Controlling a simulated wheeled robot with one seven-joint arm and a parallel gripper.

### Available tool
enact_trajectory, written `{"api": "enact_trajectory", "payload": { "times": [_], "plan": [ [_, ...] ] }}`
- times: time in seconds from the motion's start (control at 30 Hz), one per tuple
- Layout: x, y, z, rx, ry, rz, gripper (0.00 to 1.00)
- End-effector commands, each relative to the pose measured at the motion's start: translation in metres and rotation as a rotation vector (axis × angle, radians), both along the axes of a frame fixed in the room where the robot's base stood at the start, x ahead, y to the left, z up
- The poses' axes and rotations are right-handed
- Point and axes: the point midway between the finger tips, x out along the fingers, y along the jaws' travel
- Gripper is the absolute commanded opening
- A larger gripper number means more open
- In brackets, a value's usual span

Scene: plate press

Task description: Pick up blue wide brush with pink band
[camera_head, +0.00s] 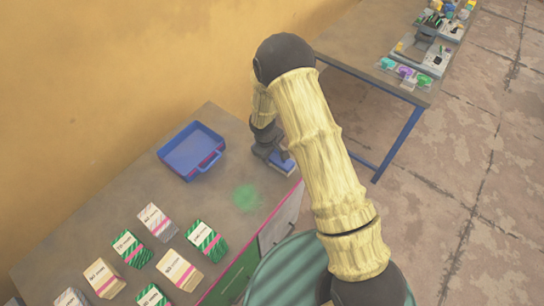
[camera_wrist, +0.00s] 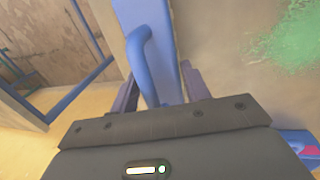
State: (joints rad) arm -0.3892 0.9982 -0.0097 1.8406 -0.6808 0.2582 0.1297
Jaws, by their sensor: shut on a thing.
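My gripper (camera_head: 270,150) is at the far right end of the near bench. In the wrist view my gripper (camera_wrist: 161,84) has its fingers on either side of a blue thing with a bent, rod-like handle (camera_wrist: 143,48), and is shut on it. The head view shows a blue block-like part (camera_head: 285,164) just beside the gripper, at the bench edge. I see no pink band on the held thing, so I cannot confirm that it is the brush. My gripper hides part of it.
A blue tray (camera_head: 165,158) stands left of my gripper. A green glowing spot (camera_head: 247,197) lies on the near bench (camera_head: 125,205). Several banded card stacks (camera_head: 180,270) fill its front left. Another table (camera_head: 350,45) with small coloured items stands behind, across a gap.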

Motion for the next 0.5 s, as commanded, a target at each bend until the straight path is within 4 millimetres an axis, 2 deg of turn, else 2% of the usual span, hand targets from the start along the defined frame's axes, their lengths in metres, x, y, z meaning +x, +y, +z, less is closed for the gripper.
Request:
{"api": "enact_trajectory", "payload": {
  "times": [0.27, 0.5],
  "plan": [
    [0.001, 0.0, 0.007, 0.001, -0.002, -0.001, 0.2],
    [0.001, 0.0, 0.041, 0.003, -0.005, -0.002, 0.2]
  ]
}}
